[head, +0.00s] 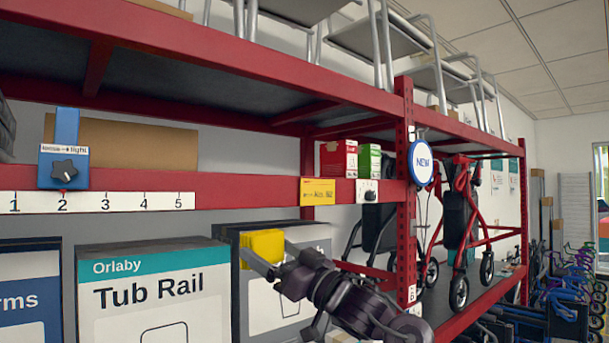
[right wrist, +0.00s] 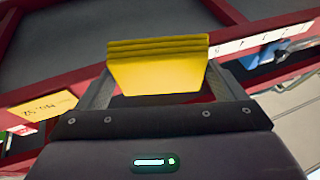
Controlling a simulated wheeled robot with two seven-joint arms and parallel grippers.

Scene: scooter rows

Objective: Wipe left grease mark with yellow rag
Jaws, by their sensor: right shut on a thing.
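My right gripper (head: 265,252) is shut on the yellow rag (head: 260,247), a small folded block. It holds the rag below the red shelf beam, in front of the upper part of a dark-edged white box. I cannot tell whether rag and box touch. In the right wrist view the rag (right wrist: 158,65) sits between the two fingers, its layered folds at the top edge. I cannot make out a grease mark in either view. My left gripper is not in view.
The red beam (head: 250,192) carries a number strip (head: 125,202), a blue knob device (head: 64,166) and a yellow label (head: 317,192). A Tub Rail box (head: 150,300) stands left of the rag. A red upright (head: 405,240) and walkers (head: 460,220) are to the right.

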